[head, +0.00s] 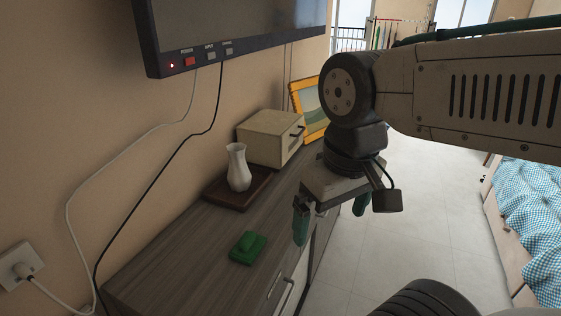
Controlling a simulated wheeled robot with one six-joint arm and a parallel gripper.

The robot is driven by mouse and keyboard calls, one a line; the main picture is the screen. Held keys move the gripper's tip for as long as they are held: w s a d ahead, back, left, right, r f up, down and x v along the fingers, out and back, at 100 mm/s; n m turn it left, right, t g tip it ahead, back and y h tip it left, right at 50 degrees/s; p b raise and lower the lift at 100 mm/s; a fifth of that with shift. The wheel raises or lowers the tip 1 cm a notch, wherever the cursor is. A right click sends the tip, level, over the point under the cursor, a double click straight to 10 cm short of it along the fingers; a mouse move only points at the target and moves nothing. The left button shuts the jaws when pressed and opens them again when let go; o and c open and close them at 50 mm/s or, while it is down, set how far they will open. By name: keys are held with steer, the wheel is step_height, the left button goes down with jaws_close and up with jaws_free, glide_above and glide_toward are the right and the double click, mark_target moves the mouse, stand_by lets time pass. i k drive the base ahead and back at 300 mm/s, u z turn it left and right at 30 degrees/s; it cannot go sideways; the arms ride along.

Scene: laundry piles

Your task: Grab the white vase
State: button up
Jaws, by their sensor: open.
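The white vase (238,168) stands upright on a dark brown square tray (213,195) on the wooden cabinet, in the head view. It has a narrow neck and a flared rim. My gripper (331,229) is to the right of the vase and nearer to me, over the cabinet's front edge. Its two green fingers point down and are spread wide apart, with nothing between them. The gripper does not touch the vase.
A cream box (268,138) and a yellow picture frame (306,107) stand behind the vase. A green object (248,247) lies nearer on the cabinet top (185,260). A television (230,30) hangs above. A bed (535,215) is at right, with open floor (425,220) between.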

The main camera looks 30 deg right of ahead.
mark_target(240, 176)
steer(key=z, duration=0.1)
steer(key=k, duration=1.1)
steer(key=z, duration=0.7)
steer(key=i, duration=0.65)
steer(key=u, duration=0.5)
steer(key=i, duration=0.75)
steer(key=u, duration=0.75)
